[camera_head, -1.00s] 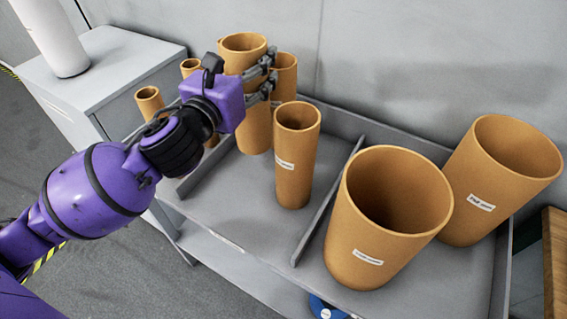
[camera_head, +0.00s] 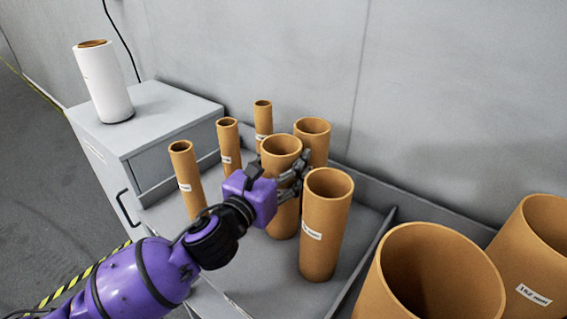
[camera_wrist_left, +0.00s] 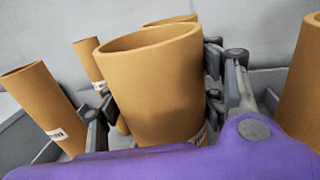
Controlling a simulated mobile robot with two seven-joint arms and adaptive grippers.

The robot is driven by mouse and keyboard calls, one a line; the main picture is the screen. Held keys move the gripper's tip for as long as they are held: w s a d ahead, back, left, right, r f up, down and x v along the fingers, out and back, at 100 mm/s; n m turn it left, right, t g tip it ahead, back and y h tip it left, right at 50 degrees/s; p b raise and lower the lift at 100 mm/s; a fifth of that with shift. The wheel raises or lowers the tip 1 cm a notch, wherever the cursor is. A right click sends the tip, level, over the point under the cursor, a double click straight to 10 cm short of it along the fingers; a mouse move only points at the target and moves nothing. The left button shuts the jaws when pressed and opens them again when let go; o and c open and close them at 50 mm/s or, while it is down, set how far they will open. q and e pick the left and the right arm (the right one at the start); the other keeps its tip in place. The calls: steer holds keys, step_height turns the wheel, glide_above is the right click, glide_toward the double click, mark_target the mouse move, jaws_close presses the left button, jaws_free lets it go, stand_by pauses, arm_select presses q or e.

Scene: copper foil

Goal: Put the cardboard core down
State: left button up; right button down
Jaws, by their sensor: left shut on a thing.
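My left gripper (camera_head: 288,180) is shut on a brown cardboard core (camera_head: 281,212), a mid-sized open tube. It is upright in the middle compartment of the grey tray (camera_head: 240,285); its lower end is at or very near the tray floor, and I cannot tell if it touches. In the left wrist view the held core (camera_wrist_left: 155,90) stands between the two fingers, slightly tilted in the picture. A similar core (camera_head: 318,150) is close behind it, and another labelled core (camera_head: 325,235) stands close in front to the right. My right gripper is not in view.
Several thin cores, such as this one (camera_head: 187,180), stand in the left compartment. Two wide cores (camera_head: 430,285) (camera_head: 535,260) stand at right, beyond a divider (camera_head: 368,262). A white roll (camera_head: 104,85) stands on the grey cabinet (camera_head: 165,115). A wall closes the back.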

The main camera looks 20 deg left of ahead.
arm_select(q)
steer(key=shift+f, duration=0.15)
steer(key=o, duration=1.4)
steer(key=shift+c, duration=0.2)
steer(key=shift+s, duration=0.15)
steer(key=s+a, duration=0.2)
steer(key=s, duration=0.9)
steer(key=shift+s+b, duration=0.25)
steer(key=shift+b, duration=0.15)
steer(key=shift+a, duration=0.1)
